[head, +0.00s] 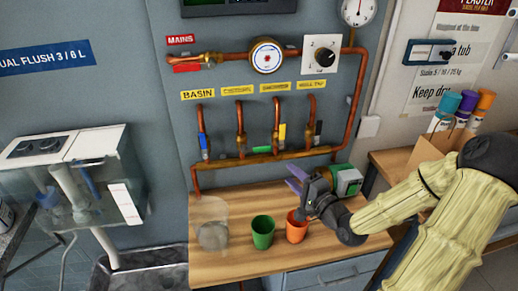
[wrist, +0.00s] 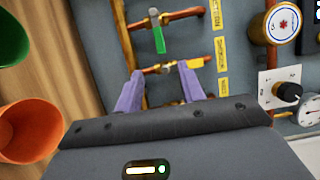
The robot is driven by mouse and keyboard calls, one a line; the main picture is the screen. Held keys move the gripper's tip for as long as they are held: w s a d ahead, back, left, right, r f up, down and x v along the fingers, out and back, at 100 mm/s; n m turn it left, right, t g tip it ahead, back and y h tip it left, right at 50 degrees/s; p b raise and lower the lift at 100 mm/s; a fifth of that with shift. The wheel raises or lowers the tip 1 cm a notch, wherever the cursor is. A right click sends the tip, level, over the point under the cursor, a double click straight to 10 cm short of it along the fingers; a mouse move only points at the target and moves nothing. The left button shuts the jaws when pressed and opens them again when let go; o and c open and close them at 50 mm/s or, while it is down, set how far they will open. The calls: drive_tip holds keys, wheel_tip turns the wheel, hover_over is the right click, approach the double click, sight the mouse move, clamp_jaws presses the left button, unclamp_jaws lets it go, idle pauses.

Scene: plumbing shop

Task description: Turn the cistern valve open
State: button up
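A row of valves hangs below yellow labels on the wall panel. One valve has a green lever (head: 262,149) lying crosswise to its pipe; it also shows in the wrist view (wrist: 159,40). The blue lever (head: 204,142), yellow lever (head: 282,133) and dark lever (head: 318,130) stand along their pipes. The clear-walled cistern (head: 131,180) is at the left. My gripper (head: 294,179) is open and empty, below and right of the green lever; its purple fingers (wrist: 159,90) point at the panel.
A wooden bench (head: 225,270) holds a green cup (head: 263,232), an orange cup (head: 297,228) and a clear container (head: 212,237) below my gripper. A copper manifold pipe (head: 260,158) crosses the panel under the valves.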

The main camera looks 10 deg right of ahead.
sight(263, 150)
drive_tip(key=shift+w, duration=0.1)
drive_tip(key=p+x, duration=0.2)
drive_tip(key=x, duration=1.5)
drive_tip(key=shift+w, duration=0.15)
drive_tip(key=shift+f, duration=0.1)
clamp_jaws()
